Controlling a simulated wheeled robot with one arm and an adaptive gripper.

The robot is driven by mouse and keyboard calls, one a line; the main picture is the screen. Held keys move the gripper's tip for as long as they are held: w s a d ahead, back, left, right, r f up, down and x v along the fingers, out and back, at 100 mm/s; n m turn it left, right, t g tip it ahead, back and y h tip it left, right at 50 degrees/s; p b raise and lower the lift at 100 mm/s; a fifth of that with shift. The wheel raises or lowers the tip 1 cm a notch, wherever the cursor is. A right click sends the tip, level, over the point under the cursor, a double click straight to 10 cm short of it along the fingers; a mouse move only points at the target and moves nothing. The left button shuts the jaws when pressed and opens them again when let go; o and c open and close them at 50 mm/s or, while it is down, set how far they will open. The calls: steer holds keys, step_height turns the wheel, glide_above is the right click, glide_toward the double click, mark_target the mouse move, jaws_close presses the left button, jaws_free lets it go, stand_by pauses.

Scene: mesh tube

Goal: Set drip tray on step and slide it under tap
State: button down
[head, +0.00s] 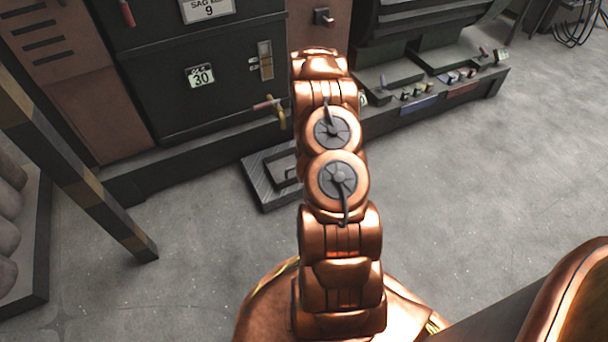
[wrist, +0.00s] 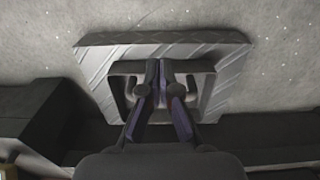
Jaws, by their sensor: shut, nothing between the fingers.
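The step (head: 260,172) is a ridged metal plate on the floor against the dark machine; it also fills the middle of the wrist view (wrist: 228,62). The drip tray (wrist: 130,67), a dark rectangular piece with a raised rim, appears to rest on the step; part of it shows beside my arm in the head view (head: 277,180). The tap (head: 272,107), yellowish with a red handle, sticks out from the machine front above the step. My gripper (wrist: 165,66) is shut and empty, its fingertips over the tray. Whether they touch it is unclear. My arm hides the gripper in the head view.
A dark plinth (head: 190,160) runs along the machine's foot behind the step. A striped post (head: 100,205) stands at the left. A low bench with small jars (head: 440,84) is at the right. Grey floor (head: 440,190) is clear in front and to the right.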

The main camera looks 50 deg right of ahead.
steer(key=w+f+b, duration=0.1)
steer(key=f, duration=0.2)
steer(key=w+f+b, duration=0.1)
steer(key=f+b, duration=0.1)
steer(key=f, duration=0.1)
steer(key=d+f+b, duration=0.1)
steer(key=f, duration=0.2)
steer(key=shift+w+f+b, duration=0.3)
steer(key=shift+w+b, duration=0.1)
steer(key=shift+w+r, duration=0.15)
steer(key=shift+w, duration=0.35)
steer(key=shift+w+d, duration=0.1)
steer(key=shift+w+d+r, duration=0.15)
steer(key=shift+w, duration=0.4)
steer(key=shift+w+d+p, duration=0.2)
steer(key=shift+w+p, duration=0.25)
steer(key=shift+w, duration=0.1)
steer(key=shift+w+d+p, duration=0.15)
steer(key=shift+w+p, duration=0.3)
steer(key=shift+w, duration=0.05)
steer(key=shift+w+d, duration=0.25)
steer(key=shift+w, duration=0.2)
